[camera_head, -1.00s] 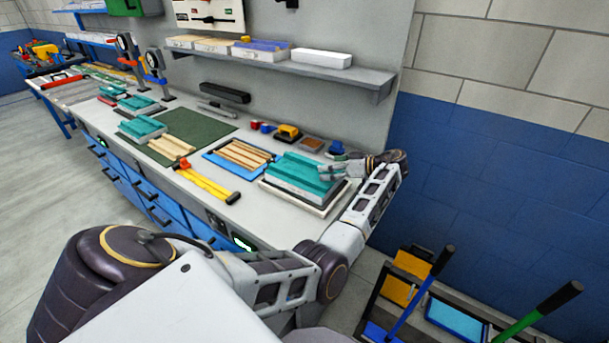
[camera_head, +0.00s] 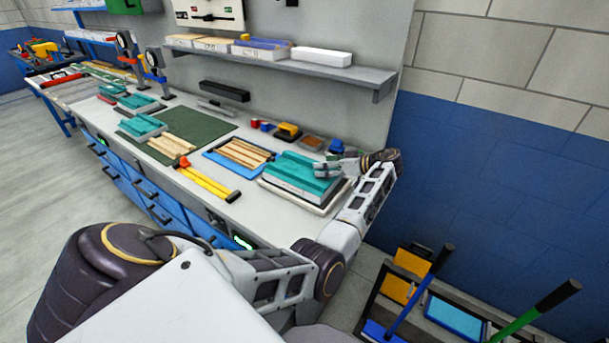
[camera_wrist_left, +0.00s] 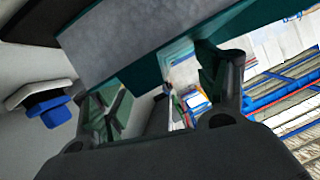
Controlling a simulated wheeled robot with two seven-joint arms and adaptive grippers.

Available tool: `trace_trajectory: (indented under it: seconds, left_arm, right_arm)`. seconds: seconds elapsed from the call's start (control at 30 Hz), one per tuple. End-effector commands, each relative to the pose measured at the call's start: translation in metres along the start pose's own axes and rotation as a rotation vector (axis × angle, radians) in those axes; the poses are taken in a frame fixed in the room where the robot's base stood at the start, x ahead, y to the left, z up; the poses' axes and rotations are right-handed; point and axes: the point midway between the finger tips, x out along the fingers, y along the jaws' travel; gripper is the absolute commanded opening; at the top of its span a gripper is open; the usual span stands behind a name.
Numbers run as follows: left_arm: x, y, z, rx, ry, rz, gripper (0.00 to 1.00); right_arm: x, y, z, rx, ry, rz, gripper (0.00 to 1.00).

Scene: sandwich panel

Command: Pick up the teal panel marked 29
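A stack of teal panels (camera_head: 301,172) lies at the right end of the workbench; I cannot read a 29 on any panel. My left gripper (camera_head: 322,170) is at the right side of the stack's top, close to it. In the left wrist view its two fingers (camera_wrist_left: 162,92) are spread apart. A panel with a grey face and teal edges (camera_wrist_left: 135,40) crosses just ahead of the fingertips; I cannot tell if they touch it. My right gripper is not in view.
A blue tray with wooden strips (camera_head: 240,155) lies left of the stack. Small coloured items (camera_head: 288,132) stand behind it. A grey shelf (camera_head: 300,68) hangs above the bench. More teal pieces (camera_head: 142,126) lie farther left. Brooms (camera_head: 420,290) stand at the lower right.

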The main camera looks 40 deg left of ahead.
Motion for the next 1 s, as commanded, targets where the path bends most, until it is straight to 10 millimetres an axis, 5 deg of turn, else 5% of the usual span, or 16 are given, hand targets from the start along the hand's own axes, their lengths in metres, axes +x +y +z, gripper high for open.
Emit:
trace_trajectory:
  seconds: [0.4,1.0]
  left_arm:
    - [0.002,0.0,0.005,0.006,-0.007,-0.003,0.1]
    - [-0.002,-0.004,-0.004,0.01,-0.009,-0.006,0.1]
  right_arm:
    - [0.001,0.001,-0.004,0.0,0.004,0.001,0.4]
    - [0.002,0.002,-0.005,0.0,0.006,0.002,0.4]
